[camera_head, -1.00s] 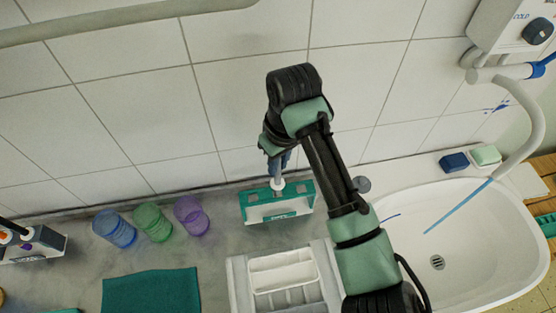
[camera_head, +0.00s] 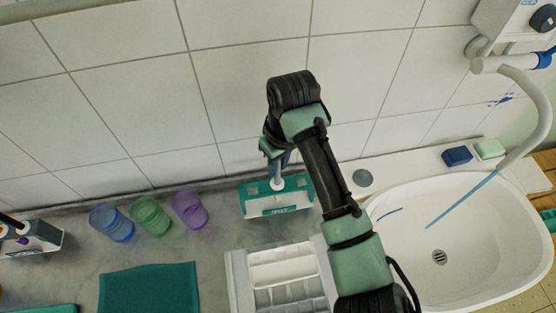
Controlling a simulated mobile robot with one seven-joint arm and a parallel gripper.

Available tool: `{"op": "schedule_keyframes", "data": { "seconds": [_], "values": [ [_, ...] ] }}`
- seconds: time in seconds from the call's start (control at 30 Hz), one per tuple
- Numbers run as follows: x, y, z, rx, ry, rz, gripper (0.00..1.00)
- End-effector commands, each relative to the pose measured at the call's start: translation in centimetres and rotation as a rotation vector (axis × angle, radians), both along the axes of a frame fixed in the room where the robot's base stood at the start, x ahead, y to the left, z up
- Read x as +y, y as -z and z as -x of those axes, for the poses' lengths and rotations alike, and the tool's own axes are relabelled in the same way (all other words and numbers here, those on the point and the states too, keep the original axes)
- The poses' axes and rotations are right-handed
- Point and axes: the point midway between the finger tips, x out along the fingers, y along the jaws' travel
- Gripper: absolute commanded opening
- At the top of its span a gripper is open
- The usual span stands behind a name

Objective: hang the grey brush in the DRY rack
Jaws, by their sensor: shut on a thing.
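The teal and white rack (camera_head: 251,205) stands on the counter against the tiled wall; the lettering on its front is too small to read surely. My gripper (camera_head: 276,165) is directly above it, pointing down, partly hidden by my own wrist. It is shut on the grey brush (camera_head: 277,184), of which only a short pale part shows below the fingers. The brush's lower end meets the rack's top near its middle in the picture. I cannot tell whether it sits in a slot or hangs just above.
Blue (camera_head: 111,223), green (camera_head: 151,219) and purple (camera_head: 189,209) cups stand left of the rack. A white compartment tray (camera_head: 238,283) is in front, with a teal cloth (camera_head: 150,290) to its left. A sink (camera_head: 480,255) lies right. Another holder (camera_head: 40,240) stands far left.

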Motion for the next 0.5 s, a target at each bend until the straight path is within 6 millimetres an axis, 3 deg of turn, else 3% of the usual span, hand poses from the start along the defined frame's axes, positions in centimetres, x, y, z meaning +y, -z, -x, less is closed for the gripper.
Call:
{"op": "schedule_keyframes", "data": {
  "seconds": [0.4,0.43,0.5],
  "values": [
    [-0.01,0.32,0.0,0.0,0.001,0.0,0.0],
    [-0.01,0.32,0.0,0.0,0.001,0.0,0.2],
    [-0.02,0.32,-0.01,0.0,0.001,0.0,0.33]
  ]
}}
